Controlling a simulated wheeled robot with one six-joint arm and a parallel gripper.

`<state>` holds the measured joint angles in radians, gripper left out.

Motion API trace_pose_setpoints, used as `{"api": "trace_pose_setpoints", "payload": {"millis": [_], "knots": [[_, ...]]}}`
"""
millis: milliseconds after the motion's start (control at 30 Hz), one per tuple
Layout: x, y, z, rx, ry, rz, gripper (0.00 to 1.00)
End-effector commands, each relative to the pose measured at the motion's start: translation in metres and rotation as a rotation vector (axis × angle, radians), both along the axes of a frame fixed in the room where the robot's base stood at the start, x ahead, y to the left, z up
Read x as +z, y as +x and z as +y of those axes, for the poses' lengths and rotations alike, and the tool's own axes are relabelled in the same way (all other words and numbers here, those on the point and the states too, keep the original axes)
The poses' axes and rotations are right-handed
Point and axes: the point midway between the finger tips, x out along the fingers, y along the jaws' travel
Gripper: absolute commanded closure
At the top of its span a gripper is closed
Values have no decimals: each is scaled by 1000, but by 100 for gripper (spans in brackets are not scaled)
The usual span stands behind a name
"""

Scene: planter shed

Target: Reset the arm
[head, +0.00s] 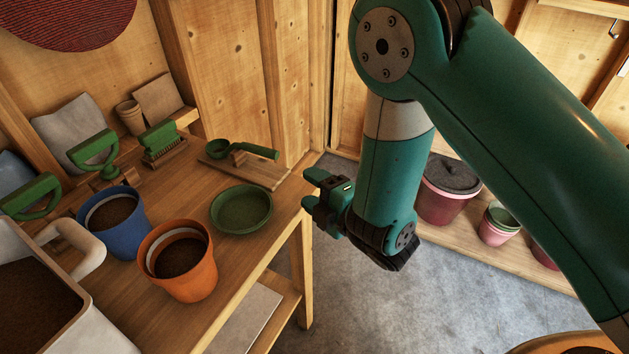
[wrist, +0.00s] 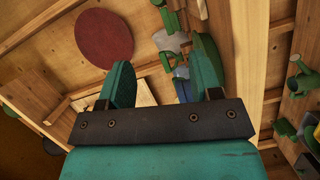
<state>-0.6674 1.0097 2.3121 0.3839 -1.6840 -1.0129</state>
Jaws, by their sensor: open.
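My gripper (head: 309,189) is beside the front edge of the wooden bench (head: 225,283), to the right of the green saucer (head: 241,208) in the head view. Its fingers point left and it touches nothing that I can see. In the wrist view my gripper (wrist: 163,56) has its two teal fingers spread apart with nothing between them. My arm comes down from the upper right of the head view, bent at the elbow.
The bench holds an orange pot (head: 178,262), a blue pot (head: 112,219), a white bin (head: 35,285) and green-handled tools, including a brush (head: 161,143). A low shelf at right carries a large pink pot (head: 447,191) and smaller pots (head: 497,224). Grey floor lies between.

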Motion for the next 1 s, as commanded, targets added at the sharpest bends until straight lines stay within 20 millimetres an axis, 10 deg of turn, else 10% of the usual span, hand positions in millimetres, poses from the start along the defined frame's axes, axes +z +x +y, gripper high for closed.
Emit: {"api": "trace_pose_setpoints", "payload": {"millis": [433, 700, 1000], "knots": [[9, 6, -23, -59, 23, 56, 42], [50, 29, -64, -368, 218, 531, 42], [104, -35, -91, -617, 435, 1176, 42]]}}
